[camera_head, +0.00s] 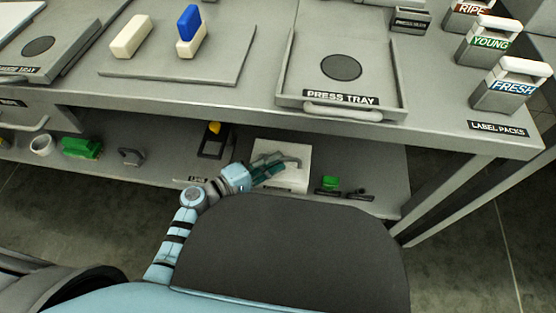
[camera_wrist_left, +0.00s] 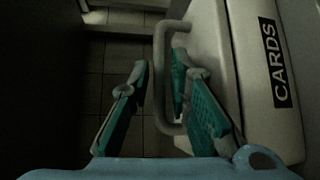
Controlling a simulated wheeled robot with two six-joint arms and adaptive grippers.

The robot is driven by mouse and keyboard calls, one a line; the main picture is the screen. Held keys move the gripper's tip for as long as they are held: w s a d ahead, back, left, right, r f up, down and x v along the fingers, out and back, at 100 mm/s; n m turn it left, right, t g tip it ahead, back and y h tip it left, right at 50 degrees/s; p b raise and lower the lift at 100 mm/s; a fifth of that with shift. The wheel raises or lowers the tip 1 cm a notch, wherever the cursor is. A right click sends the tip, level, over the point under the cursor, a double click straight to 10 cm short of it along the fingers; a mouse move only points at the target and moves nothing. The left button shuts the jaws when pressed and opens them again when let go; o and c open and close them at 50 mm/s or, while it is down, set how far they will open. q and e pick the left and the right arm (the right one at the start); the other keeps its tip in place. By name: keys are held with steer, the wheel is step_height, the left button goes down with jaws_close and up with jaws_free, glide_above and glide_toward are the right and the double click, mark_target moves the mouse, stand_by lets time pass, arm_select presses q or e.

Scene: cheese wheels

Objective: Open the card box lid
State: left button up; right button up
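The white card box (camera_head: 293,178) stands on the lower shelf. In the left wrist view its lid (camera_wrist_left: 248,75) carries a black "CARDS" label (camera_wrist_left: 274,62) and a grey bar handle (camera_wrist_left: 159,75). My left gripper (camera_head: 268,166) is over the box in the head view. In the wrist view my left gripper (camera_wrist_left: 158,92) is open. One finger is on the outer side of the handle bar, and the other appears between the bar and the lid. Contact with the bar cannot be told. The lid looks closed. My right gripper is not in view.
The counter with the press tray (camera_head: 359,91) overhangs the lower shelf (camera_head: 385,181). A dark holder with a yellow item (camera_head: 214,128) is left of the box, and a small green block (camera_head: 331,182) is right of it. A green object (camera_head: 80,147) and a white cup (camera_head: 41,146) are farther left.

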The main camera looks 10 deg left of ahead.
arm_select(q)
steer(key=shift+x, duration=0.8)
jaws_close()
